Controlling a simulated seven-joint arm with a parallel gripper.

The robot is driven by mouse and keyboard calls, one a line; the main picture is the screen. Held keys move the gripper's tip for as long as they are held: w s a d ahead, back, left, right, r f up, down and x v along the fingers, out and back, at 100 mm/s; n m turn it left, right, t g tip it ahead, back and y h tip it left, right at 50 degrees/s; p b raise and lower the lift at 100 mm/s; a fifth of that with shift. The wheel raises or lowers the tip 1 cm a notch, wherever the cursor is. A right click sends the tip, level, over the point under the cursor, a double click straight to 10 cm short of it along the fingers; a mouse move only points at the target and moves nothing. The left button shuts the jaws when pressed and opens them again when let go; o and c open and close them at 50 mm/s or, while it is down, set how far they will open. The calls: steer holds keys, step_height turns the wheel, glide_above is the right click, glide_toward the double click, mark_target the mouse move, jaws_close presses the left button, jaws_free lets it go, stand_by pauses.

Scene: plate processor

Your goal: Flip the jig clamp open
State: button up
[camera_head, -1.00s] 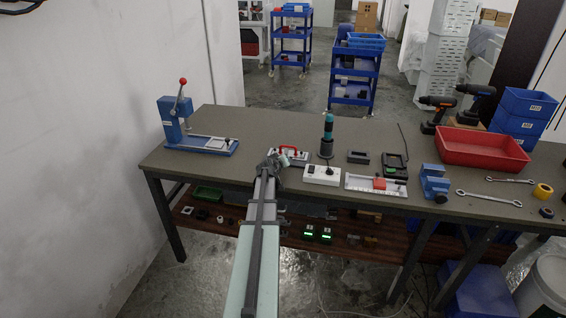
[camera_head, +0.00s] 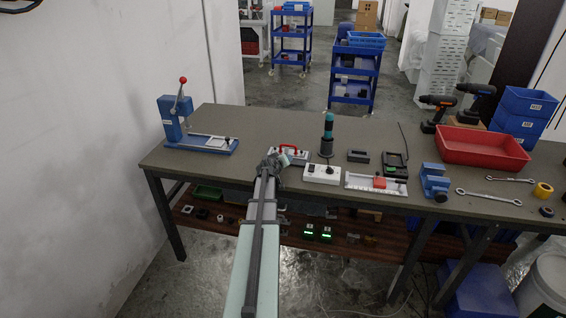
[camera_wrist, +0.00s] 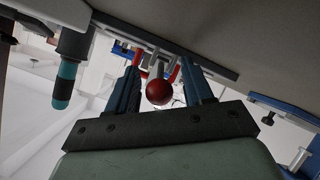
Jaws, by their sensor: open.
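The jig (camera_head: 300,157) is a light grey fixture with a red handle (camera_head: 289,147), near the front edge of the bench, left of the white box. My gripper (camera_head: 273,161) is at its front left side and partly hides it. In the wrist view the jig (camera_wrist: 155,58) shows tilted beyond my fingers, with red parts. A red ball knob (camera_wrist: 159,92) shows between the two fingers of my gripper (camera_wrist: 162,66), with gaps on both sides. The gripper is open and holds nothing. I cannot tell the knob's exact depth between the fingers.
A blue press (camera_head: 172,120) with a red-knobbed lever stands on the bench's left end. A teal-and-black screwdriver (camera_head: 328,130) stands upright behind the white box (camera_head: 322,175). A red tray (camera_head: 483,150) is at the right. The bench (camera_head: 255,125) is clear behind the jig.

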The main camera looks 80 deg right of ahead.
steer(key=shift+a, duration=0.1)
steer(key=v, duration=1.3)
steer(key=shift+a+r, duration=0.2)
steer(key=shift+a, duration=0.05)
